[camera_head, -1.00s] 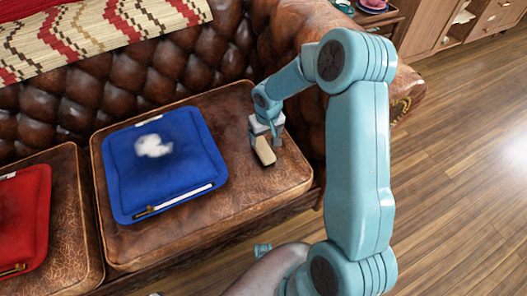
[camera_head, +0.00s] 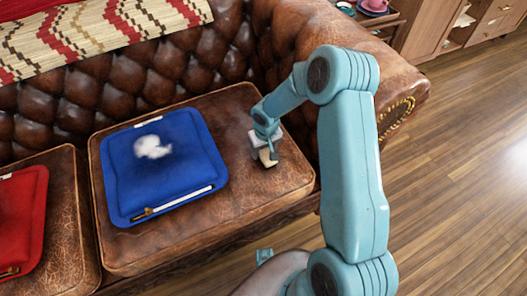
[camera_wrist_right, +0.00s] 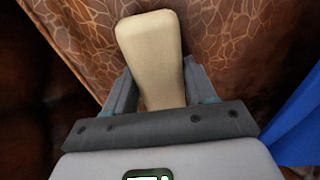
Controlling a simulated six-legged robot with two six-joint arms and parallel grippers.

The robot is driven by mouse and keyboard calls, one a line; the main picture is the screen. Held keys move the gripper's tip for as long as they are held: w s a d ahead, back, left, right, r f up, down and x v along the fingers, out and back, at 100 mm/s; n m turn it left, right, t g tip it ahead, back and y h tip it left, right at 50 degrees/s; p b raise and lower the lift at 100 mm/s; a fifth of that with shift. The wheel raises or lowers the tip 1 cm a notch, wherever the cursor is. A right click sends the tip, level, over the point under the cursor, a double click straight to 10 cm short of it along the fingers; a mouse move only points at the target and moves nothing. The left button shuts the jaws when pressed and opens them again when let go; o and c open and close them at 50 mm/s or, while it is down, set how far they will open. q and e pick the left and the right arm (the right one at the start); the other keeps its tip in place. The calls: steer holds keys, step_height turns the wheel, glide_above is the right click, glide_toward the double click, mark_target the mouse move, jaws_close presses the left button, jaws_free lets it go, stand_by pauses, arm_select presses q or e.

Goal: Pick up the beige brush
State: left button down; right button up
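The beige brush (camera_head: 268,158) is at the right part of the brown leather seat cushion, right of the blue cushion. In the right wrist view the beige brush (camera_wrist_right: 150,55) lies lengthwise between my fingers, its wide end beyond the fingertips. My right gripper (camera_head: 265,141) is directly over the brush in the head view. In the wrist view the fingers of my right gripper (camera_wrist_right: 157,85) stand on both sides of the brush, very near it. I cannot tell whether they press on it.
A blue cushion (camera_head: 165,160) with a white fluffy patch (camera_head: 153,147) and a white stick (camera_head: 175,202) lies left of the brush. A red cushion (camera_head: 22,215) is farther left. The tufted backrest (camera_head: 150,75) and leather armrest (camera_head: 385,85) bound the seat.

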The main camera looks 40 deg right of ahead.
step_height(320, 180, up, 20)
steer(key=p, duration=0.5)
steer(key=shift+p, duration=0.3)
